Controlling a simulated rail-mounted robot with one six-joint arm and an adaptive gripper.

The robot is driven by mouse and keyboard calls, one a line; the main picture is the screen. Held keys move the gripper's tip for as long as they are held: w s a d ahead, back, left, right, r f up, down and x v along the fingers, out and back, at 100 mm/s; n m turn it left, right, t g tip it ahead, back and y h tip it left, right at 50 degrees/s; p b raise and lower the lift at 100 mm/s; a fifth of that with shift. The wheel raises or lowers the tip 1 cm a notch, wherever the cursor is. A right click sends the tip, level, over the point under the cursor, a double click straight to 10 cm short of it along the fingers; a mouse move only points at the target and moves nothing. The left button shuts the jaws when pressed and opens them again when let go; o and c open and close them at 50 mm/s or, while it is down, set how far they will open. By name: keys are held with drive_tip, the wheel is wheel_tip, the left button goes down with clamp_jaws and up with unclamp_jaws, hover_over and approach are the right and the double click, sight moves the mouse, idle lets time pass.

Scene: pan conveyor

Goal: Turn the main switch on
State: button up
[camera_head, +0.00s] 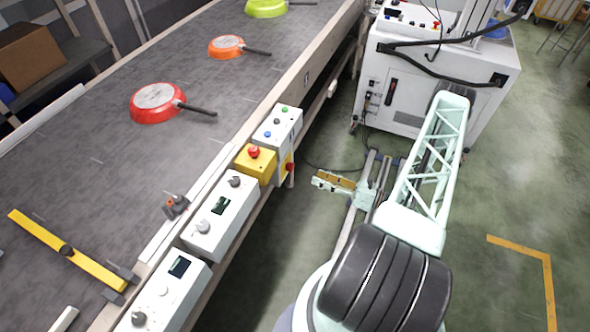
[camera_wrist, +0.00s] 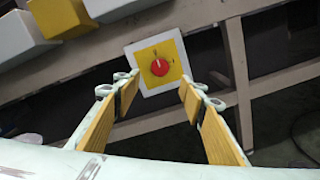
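The main switch is a red rotary knob on a yellow square plate with a pale border. It shows in the wrist view (camera_wrist: 159,67), and in the head view (camera_head: 290,167) it is on the side of the conveyor frame, below the button box, partly hidden. In the wrist view, a light mark on the knob points up, slightly left. My gripper (camera_wrist: 158,95) is open, with yellow-padded fingers spread on either side of the switch in the picture. Nothing is between them. In the head view my gripper (camera_head: 318,181) is apart from the switch, to its right.
A button box (camera_head: 278,128), a yellow emergency-stop box (camera_head: 255,163) and grey control boxes (camera_head: 220,217) line the conveyor edge. Pans, including a red one (camera_head: 156,102), sit on the conveyor belt (camera_head: 80,175). A white cabinet (camera_head: 430,85) stands behind my arm. Conveyor frame beams (camera_wrist: 238,85) flank the switch.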

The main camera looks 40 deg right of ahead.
sight(290, 167)
drive_tip(key=b+x, duration=0.1)
drive_tip(key=x, duration=1.1)
drive_tip(key=shift+w, duration=0.25)
drive_tip(key=shift+a, duration=0.1)
drive_tip(key=shift+c, duration=0.5)
drive_tip(key=c, duration=0.7)
